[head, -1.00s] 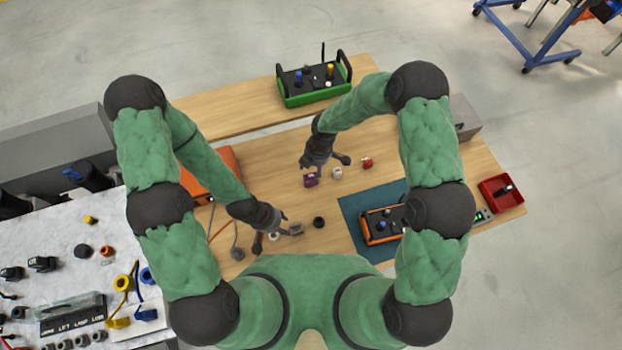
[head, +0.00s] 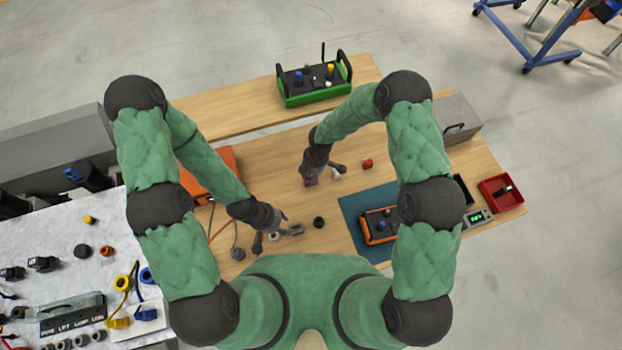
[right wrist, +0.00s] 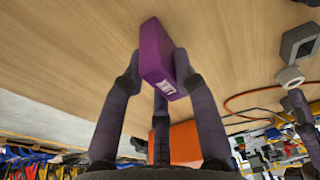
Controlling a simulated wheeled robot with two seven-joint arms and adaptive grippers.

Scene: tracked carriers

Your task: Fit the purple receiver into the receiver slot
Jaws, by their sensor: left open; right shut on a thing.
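The purple receiver (head: 311,182) is a small block on the wooden table in the head view, partly covered by my right gripper (head: 322,174). In the right wrist view the purple receiver (right wrist: 157,52), with white lettering on one face, sits between the fingers of my right gripper (right wrist: 158,78), which is shut on it. I cannot tell whether it still touches the table. My left gripper (head: 271,230) is open and empty, low over the table beside a grey part (head: 294,230). I cannot make out the receiver slot for certain.
An orange-framed control box (head: 379,226) lies on a teal mat (head: 352,205), partly behind my right arm. A green control box (head: 313,84) stands at the back.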

